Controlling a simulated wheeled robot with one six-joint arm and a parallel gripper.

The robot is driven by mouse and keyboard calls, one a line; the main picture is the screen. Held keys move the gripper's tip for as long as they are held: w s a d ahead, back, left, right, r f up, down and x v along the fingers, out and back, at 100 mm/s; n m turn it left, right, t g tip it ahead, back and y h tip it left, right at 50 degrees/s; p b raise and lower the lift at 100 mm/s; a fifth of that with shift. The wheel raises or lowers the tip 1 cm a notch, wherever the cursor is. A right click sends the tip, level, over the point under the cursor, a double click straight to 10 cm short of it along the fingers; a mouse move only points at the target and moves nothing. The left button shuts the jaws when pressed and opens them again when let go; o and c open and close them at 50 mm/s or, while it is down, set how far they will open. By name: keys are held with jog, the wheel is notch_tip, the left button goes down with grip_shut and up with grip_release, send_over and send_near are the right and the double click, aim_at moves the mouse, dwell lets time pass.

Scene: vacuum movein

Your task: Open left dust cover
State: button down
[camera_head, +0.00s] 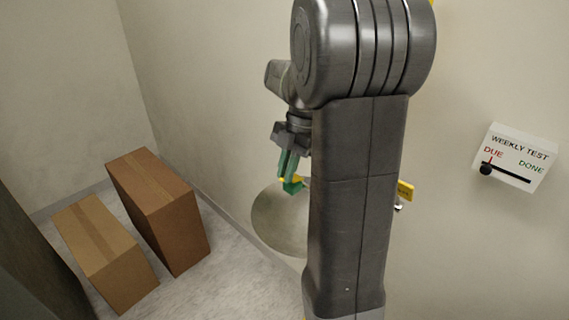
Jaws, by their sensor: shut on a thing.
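My gripper (290,172), with green fingers, reaches down at the wall left of my large grey arm link. Its fingertips are shut on a small yellow piece (283,180), which seems to be part of the left dust cover. Only slivers of yellow show around the fingertips, so I cannot tell how far the cover stands open. A second yellow piece (405,190), apparently another cover or tag, sticks out at the right side of my arm link, with a small metal part below it. My arm hides the wall between the two.
A beige rounded body (278,226) is below my gripper, partly hidden by my arm. Two cardboard boxes, a tall one (165,215) and a lower one (103,255), stand on the floor at left. A white "WEEKLY TEST" panel (513,160) with a black slider at DUE hangs at right.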

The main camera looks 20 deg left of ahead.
jog(key=shift+w, duration=0.1)
jog(key=c, duration=1.4)
grip_release()
jog(key=shift+c, duration=0.2)
jog(key=shift+r, duration=0.2)
notch_tip(320, 180, up, 10)
jog(key=b, duration=0.1)
jog(key=shift+f, duration=0.15)
